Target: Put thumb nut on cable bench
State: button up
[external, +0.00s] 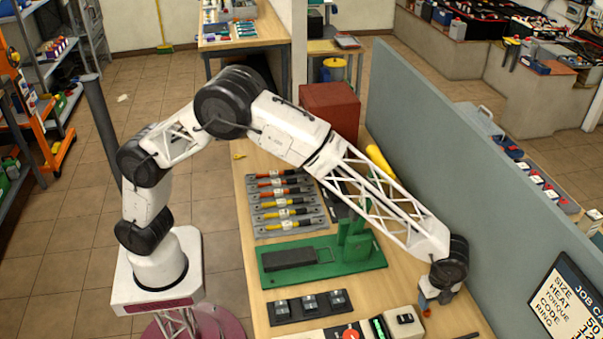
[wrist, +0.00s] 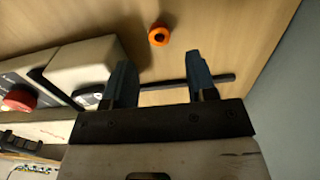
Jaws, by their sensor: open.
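A small orange ring-shaped piece, which looks like the thumb nut (wrist: 158,36), lies on the wooden bench in the wrist view, beyond my fingertips and between their lines. In the external view a bit of orange (external: 427,312) shows just below my gripper (external: 430,297). My gripper, also in the wrist view (wrist: 160,68), is open with nothing between its blue fingers. It is over the right part of the cable bench (external: 232,178), whose top holds a row of cables with red and yellow sleeves (external: 285,205).
A grey partition (external: 470,160) runs along the bench's right side. A green press-like fixture (external: 330,258), a black tray of small blocks (external: 310,306) and a grey-white box (external: 404,322) stand nearby. A thin black bar (wrist: 215,80) lies near my fingers. A red box (external: 330,108) stands farther back.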

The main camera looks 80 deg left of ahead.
notch_tip(320, 180, up, 7)
dwell(0.4)
jog(key=shift+a, duration=0.1)
dwell(0.7)
